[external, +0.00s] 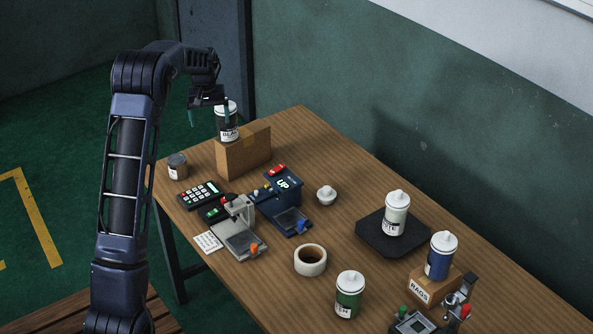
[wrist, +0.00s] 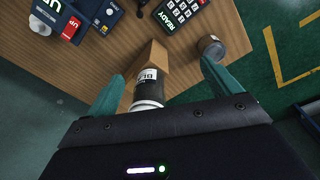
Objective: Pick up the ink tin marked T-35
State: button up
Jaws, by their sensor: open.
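No tin with a readable T-35 mark shows. A small grey tin (external: 177,166) stands on the table's far left corner; it also shows in the wrist view (wrist: 211,47), beyond the right fingertip, its label unreadable. A white-capped bottle with a dark body and a label starting "BLA" (external: 228,133) stands upright on a cardboard box (external: 245,155). My gripper (external: 209,115) is open and empty, high beside this bottle. In the wrist view the bottle (wrist: 148,88) appears between the teal fingers, nearer the left one; I cannot tell whether they touch it.
A keypad (external: 201,195), a blue device reading "UP" (external: 284,195) and a scale-like device (external: 242,235) stand mid-table. A tape roll (external: 310,260), a green bottle (external: 349,297), a white bottle (external: 396,215) and a blue bottle (external: 441,258) stand further right.

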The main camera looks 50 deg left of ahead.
aim_at(184, 159)
jog(key=s+a+f+n, duration=0.1)
jog(key=s+a+f, duration=0.1)
jog(key=a+f, duration=0.3)
jog(key=s+a+f, duration=0.2)
jog(key=a+f, duration=0.3)
jog(key=s+a+f+n, duration=0.1)
jog(key=s+a+f, duration=0.1)
jog(key=a+f, duration=0.3)
jog(key=shift+s+a+f+n+g, duration=0.25)
jog(key=shift+s+a+n+g, duration=0.05)
jog(key=shift+a, duration=0.2)
jog(key=shift+a+f, duration=0.15)
jog(key=shift+f, duration=2.55)
jog(key=shift+a+f, duration=0.1)
jog(key=shift+f, duration=2.6)
jog(key=c, duration=1.3)
jog(key=shift+r, duration=0.1)
